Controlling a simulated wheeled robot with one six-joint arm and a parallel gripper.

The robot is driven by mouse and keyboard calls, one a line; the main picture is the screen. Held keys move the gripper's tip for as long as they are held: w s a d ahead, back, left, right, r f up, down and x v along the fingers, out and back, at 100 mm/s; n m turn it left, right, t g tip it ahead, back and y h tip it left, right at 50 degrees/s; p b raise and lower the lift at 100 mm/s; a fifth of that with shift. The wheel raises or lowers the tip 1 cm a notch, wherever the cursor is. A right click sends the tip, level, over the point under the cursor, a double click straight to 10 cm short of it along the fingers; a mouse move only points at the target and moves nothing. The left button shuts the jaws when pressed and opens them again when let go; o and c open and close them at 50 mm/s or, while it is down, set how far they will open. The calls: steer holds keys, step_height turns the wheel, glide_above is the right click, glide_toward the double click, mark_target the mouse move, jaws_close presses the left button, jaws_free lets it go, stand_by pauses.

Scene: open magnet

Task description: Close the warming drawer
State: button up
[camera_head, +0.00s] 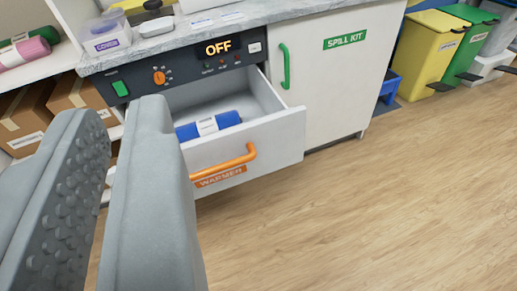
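The warming drawer (275,145) is a white drawer that stands pulled out of its cabinet, left of centre. Its front carries an orange bar handle (225,163) and an orange WARMER label. A blue roll with a white band (208,124) lies inside. My gripper (113,125) is in the left foreground, its two grey fingers apart, with the studded inner pad of one showing. Nothing shows between them. The fingers appear left of the handle and hide the drawer's left part; whether they touch it I cannot tell.
Above the drawer, a dark panel (180,72) shows OFF, with an orange knob and a green switch. A white SPILL KIT cupboard (335,85) stands to the right. Boxes (30,115) fill the left shelf. Yellow (425,55) and green bins stand at the upper right. The wooden floor (380,220) is clear.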

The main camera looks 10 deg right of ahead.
steer(key=w+d+f+m, duration=0.1)
steer(key=w+f+m, duration=0.1)
steer(key=w+d+f+m+g, duration=0.1)
steer(key=w+f+m, duration=0.1)
steer(key=w+m, duration=0.1)
steer(key=w+d+f+m+g, duration=0.1)
steer(key=w+f+m, duration=0.1)
steer(key=w+m, duration=0.1)
steer(key=shift+w+d+h, duration=0.25)
steer(key=shift+d+h, duration=0.05)
steer(key=shift+h, duration=0.1)
jaws_close()
steer(key=m+g+y, duration=0.1)
steer(key=m+g, duration=0.5)
steer(key=m, duration=2)
glide_toward(281, 126)
steer(key=shift+x, duration=3)
